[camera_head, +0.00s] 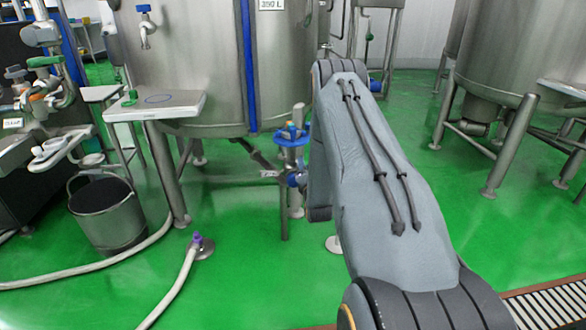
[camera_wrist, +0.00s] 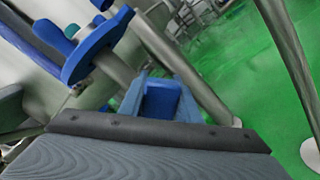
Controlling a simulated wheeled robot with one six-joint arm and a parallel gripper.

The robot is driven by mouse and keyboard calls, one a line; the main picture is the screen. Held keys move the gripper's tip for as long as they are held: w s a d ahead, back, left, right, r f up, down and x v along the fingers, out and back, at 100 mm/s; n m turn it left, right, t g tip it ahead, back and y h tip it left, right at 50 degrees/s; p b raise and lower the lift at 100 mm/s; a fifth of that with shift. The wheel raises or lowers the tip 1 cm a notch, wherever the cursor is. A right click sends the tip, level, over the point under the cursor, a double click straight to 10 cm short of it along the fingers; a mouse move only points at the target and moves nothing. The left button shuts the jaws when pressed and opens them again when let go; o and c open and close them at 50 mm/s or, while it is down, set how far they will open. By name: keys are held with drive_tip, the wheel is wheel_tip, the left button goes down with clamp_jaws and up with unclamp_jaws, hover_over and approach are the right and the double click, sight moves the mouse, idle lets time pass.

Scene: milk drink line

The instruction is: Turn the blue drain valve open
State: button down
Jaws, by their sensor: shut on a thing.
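The blue drain valve (camera_head: 297,178) shows low beside the tank's outlet pipe, just left of my arm, which hides part of it. In the wrist view a blue, box-like part (camera_wrist: 163,100) lies directly ahead of my gripper (camera_wrist: 160,122), and I take it to be the valve's handle. My gripper's dark ridged body fills the bottom of that view. In the head view my gripper is hidden behind my arm. How far the handle is turned cannot be told.
A blue handwheel (camera_head: 291,133) stands on an upright stem close above the valve; it also shows in the wrist view (camera_wrist: 95,45). A steel tank (camera_head: 200,60) rises behind. A bucket (camera_head: 105,212) and hoses lie left. Green floor (camera_head: 245,270) is clear in front.

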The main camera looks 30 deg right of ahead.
drive_tip(key=shift+s+f, duration=0.15)
drive_tip(key=c, duration=1.3)
unclamp_jaws()
drive_tip(key=shift+a, duration=0.15)
drive_tip(key=shift+c, duration=0.2)
drive_tip(key=p+v, duration=0.1)
drive_tip(key=v, duration=0.6)
drive_tip(key=shift+s, duration=0.4)
